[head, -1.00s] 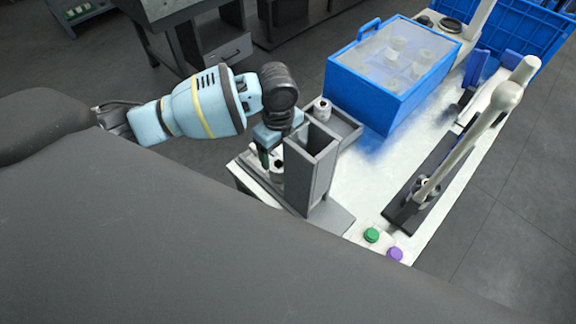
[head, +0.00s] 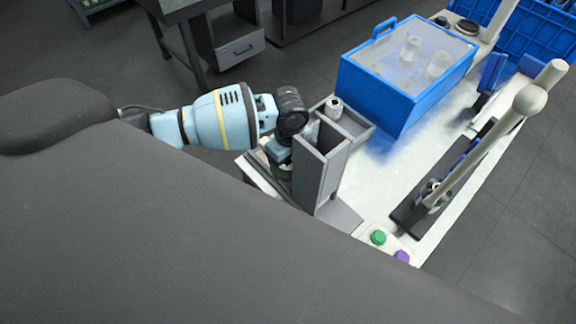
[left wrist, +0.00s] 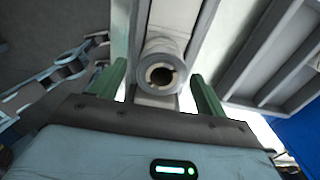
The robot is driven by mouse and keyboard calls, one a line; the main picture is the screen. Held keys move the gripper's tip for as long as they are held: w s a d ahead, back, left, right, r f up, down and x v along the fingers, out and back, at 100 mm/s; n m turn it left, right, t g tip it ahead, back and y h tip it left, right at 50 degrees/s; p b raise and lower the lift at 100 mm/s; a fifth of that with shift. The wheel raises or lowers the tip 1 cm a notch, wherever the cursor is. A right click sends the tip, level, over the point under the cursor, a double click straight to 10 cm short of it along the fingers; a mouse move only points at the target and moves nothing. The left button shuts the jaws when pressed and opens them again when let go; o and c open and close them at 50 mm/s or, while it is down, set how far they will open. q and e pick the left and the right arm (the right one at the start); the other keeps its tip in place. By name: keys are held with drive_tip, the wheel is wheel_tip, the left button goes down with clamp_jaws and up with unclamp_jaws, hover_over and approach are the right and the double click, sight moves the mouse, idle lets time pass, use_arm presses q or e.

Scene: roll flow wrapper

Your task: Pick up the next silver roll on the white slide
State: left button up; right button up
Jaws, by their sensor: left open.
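In the left wrist view, a silver roll (left wrist: 161,72) with a dark hollow core faces me end-on, on the white slide (left wrist: 188,32). My left gripper (left wrist: 160,76) is open, with a green finger on each side of the roll. I see gaps between the fingers and the roll; the depth between them is hard to tell. In the head view, my left gripper (head: 281,165) points down beside the tall grey holder (head: 318,172), and the roll there is mostly hidden. My right gripper is not in view.
Another small roll (head: 334,106) stands in a grey tray behind the holder. A blue box (head: 395,92) with a clear lid sits farther back on the white table (head: 375,170). A pale lever (head: 485,145) rises at the right. Green (head: 378,237) and purple (head: 402,256) buttons are in front.

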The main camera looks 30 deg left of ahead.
sight(289, 163)
use_arm(q)
drive_tip(key=shift+f, duration=0.3)
drive_tip(key=shift+c, duration=0.4)
drive_tip(key=c, duration=1.1)
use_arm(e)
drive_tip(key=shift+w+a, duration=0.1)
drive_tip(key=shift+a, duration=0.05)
use_arm(q)
drive_tip(key=shift+o, duration=0.2)
drive_tip(key=shift+r, duration=0.1)
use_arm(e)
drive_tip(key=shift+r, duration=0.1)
use_arm(q)
wheel_tip(289, 163, up, 18)
drive_tip(key=p, duration=0.1)
drive_tip(key=shift+p, duration=0.35)
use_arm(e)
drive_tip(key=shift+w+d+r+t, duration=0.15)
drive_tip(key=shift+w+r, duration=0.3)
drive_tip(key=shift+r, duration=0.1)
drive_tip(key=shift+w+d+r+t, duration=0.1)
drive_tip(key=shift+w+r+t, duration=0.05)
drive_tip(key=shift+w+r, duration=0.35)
